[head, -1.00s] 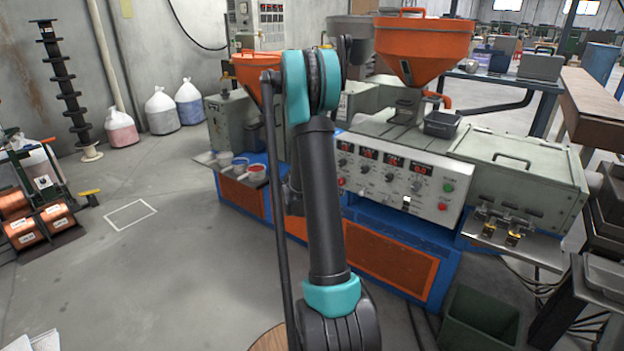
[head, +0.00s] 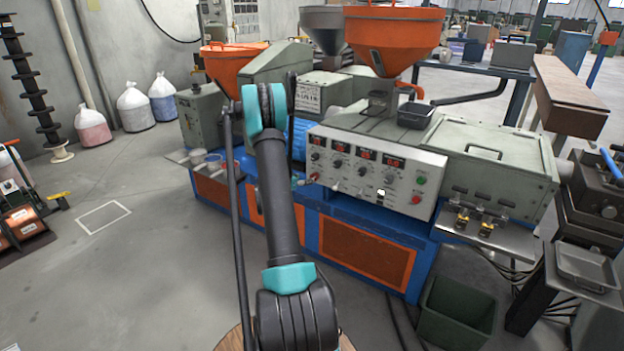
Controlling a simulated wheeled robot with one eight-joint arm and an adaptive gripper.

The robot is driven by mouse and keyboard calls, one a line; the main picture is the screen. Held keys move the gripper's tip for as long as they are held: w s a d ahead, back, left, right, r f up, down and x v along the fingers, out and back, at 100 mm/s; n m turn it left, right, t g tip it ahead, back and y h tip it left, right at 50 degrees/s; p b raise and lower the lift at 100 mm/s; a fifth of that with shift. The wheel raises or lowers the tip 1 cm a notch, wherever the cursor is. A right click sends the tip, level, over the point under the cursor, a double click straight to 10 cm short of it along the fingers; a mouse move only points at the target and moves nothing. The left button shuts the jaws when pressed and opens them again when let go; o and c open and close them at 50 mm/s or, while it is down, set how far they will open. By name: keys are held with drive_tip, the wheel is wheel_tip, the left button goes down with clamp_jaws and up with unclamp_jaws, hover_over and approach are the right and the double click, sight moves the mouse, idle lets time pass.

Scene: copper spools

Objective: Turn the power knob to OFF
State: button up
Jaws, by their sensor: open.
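The control panel (head: 375,175) is the pale sloped front of the blue and grey machine. It carries red number displays (head: 367,153), a row of small dark knobs (head: 338,163), a green button (head: 421,181) and a red button (head: 416,199). A small light switch (head: 381,192) sits near its lower middle. The labels are too small to read, so I cannot tell which knob is the power knob or how it points. My arm stands in front of the machine, left of the panel. My gripper cannot be made out; the forearm beyond the elbow is hidden.
Orange hoppers (head: 393,35) rise above the machine. A green bin (head: 457,318) stands on the floor at lower right, beside dark equipment (head: 600,200). The floor at left is mostly clear.

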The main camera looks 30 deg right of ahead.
sight(313, 177)
drive_tip(key=x, duration=0.8)
drive_tip(key=shift+w+d+f, duration=0.1)
drive_tip(key=shift+d, duration=0.2)
drive_tip(key=shift+c, duration=0.2)
drive_tip(key=c, duration=1.1)
